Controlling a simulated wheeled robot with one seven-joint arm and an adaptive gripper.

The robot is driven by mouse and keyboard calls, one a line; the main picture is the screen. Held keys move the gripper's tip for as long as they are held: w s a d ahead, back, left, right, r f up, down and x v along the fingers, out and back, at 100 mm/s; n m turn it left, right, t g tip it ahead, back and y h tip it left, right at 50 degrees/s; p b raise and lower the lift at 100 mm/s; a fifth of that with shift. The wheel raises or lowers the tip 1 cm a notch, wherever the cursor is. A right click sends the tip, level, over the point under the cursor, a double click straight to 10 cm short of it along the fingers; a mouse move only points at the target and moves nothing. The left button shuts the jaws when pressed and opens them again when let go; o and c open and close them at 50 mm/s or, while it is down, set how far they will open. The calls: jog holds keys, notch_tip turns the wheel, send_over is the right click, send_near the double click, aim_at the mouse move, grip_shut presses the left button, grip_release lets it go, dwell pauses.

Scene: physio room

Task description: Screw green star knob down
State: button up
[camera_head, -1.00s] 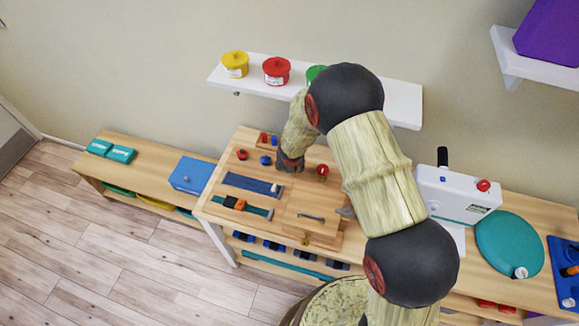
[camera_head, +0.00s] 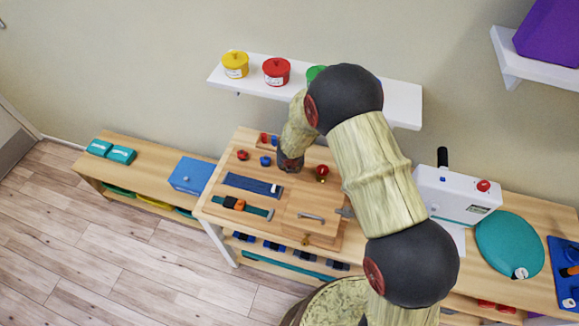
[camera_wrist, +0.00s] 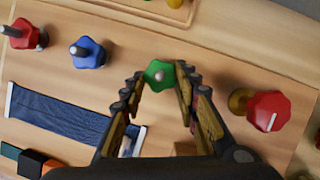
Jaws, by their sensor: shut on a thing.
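The green star knob (camera_wrist: 159,74) shows in the wrist view between the fingertips of my gripper (camera_wrist: 160,82). My gripper is shut on the knob, with a finger on its left and right sides. In the head view my gripper (camera_head: 290,163) is over the wooden board (camera_head: 235,207), and the green knob is hidden there by my arm. I cannot tell how far the knob is down its post.
A red star knob (camera_wrist: 22,33) and a blue star knob (camera_wrist: 88,52) sit left of the green one. A red round knob on a brass stem (camera_wrist: 268,110) stands to the right. A blue strap (camera_wrist: 58,112) lies nearer. The shelf with jars (camera_head: 355,103) is behind my arm.

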jog(key=m, duration=0.1)
jog(key=m+h, duration=0.1)
jog(key=m, duration=0.2)
jog(key=shift+a+m+h, duration=0.3)
jog(key=shift+m+h, duration=0.1)
jog(key=m, duration=0.1)
jog(key=m+g+h+p, duration=0.1)
jog(key=m, duration=0.3)
jog(key=shift+w+a+g+h+p, duration=0.25)
jog(key=shift+w+g+h+p, duration=0.05)
jog(key=shift+h, duration=0.1)
jog(key=m, duration=0.2)
jog(key=m+g, duration=0.1)
jog(key=m, duration=0.1)
jog(key=m+g, duration=0.1)
jog(key=m, duration=0.1)
jog(key=shift+w+m+h+b, duration=0.3)
jog(key=shift+w+b, duration=0.05)
jog(key=shift+w+m+g+b, duration=0.15)
jog(key=shift+m+g, duration=0.3)
jog(key=shift+m, duration=0.45)
jog(key=shift+w+m+g+b, duration=0.15)
jog(key=shift+m+g, duration=0.3)
jog(key=shift+m, duration=0.45)
jog(key=shift+r, duration=0.15)
jog(key=o, duration=1.2)
jog(key=shift+s, duration=0.15)
jog(key=shift+c, duration=0.2)
